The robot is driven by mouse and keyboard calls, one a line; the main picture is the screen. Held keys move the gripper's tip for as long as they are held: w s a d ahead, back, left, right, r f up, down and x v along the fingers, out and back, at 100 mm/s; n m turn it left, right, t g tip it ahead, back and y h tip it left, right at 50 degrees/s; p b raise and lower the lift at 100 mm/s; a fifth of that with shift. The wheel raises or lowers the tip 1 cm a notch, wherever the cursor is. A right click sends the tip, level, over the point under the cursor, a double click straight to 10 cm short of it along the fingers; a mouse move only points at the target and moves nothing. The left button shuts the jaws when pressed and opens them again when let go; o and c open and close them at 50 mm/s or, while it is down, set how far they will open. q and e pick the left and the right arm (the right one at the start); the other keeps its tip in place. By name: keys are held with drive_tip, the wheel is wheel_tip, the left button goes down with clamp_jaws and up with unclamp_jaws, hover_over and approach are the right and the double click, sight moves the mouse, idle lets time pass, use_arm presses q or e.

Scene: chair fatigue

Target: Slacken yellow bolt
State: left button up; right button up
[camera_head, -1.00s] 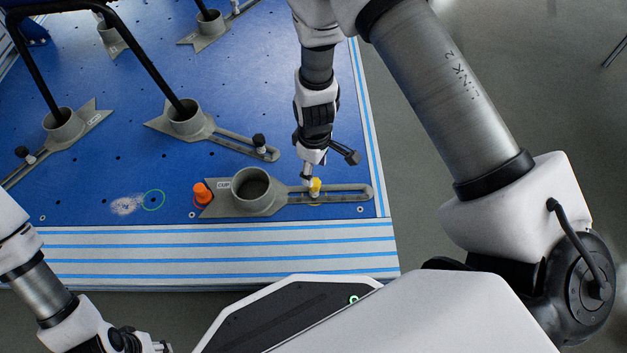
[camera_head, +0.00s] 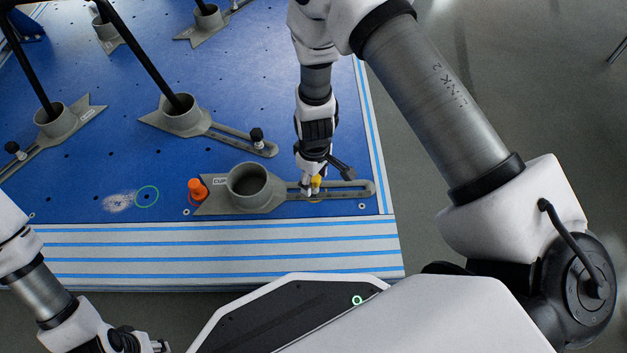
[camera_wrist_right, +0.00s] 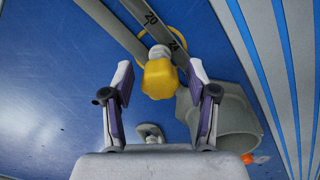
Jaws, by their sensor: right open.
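The yellow bolt (camera_head: 316,182) stands in the slot of the grey cup clamp (camera_head: 215,208) near the front right of the blue table. My right gripper (camera_head: 311,187) is down at the bolt and partly covers it. In the right wrist view, the yellow bolt head (camera_wrist_right: 159,80) lies between the two open fingers of my right gripper (camera_wrist_right: 160,76), with a visible gap on each side. A yellow ring surrounds the bolt's base. My left gripper (camera_head: 142,343) is at the bottom left edge, far from the bolt, and its fingers are unclear.
An orange bolt (camera_head: 197,189) stands at the left end of the cup clamp. Other grey clamps (camera_head: 184,118) with black bolts and black chair legs stand farther back. A green ring (camera_head: 147,196) marks the blue table (camera_head: 85,170) at left. The striped front edge (camera_head: 220,250) is clear.

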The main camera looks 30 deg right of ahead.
drive_tip(key=shift+r+m+p, duration=0.2)
drive_tip(key=shift+m+p, duration=0.4)
drive_tip(key=shift+m, duration=0.2)
drive_tip(key=shift+f+m, duration=0.1)
drive_tip(key=shift+m, duration=0.2)
drive_tip(key=shift+f, duration=0.1)
